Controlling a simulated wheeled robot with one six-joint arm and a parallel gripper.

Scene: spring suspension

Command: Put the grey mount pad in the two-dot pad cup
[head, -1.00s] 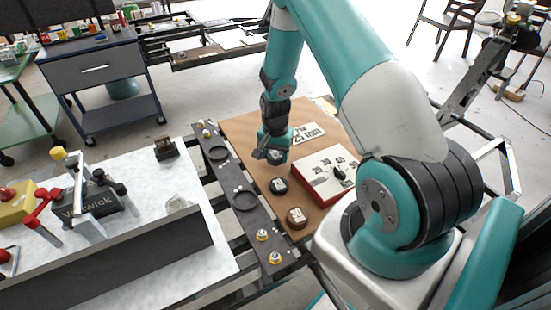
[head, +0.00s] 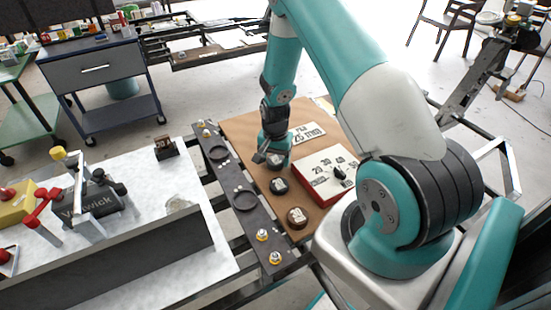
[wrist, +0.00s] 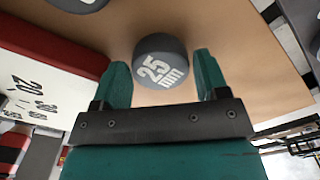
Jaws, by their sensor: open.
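A grey pad (wrist: 160,62) marked "25 mm" lies on the brown board, between the two fingers of my gripper (wrist: 163,72) in the wrist view. The fingers are apart, with a visible gap on each side of the pad. In the head view my gripper (head: 270,158) is low over the board, and its wrist partly hides the spot beneath. A dark plate (head: 232,176) beside the board carries two ring-shaped cups, a far one (head: 218,153) and a near one (head: 245,200). Dot marks on them are too small to tell.
A "25 mm" sign (head: 308,134) lies behind.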

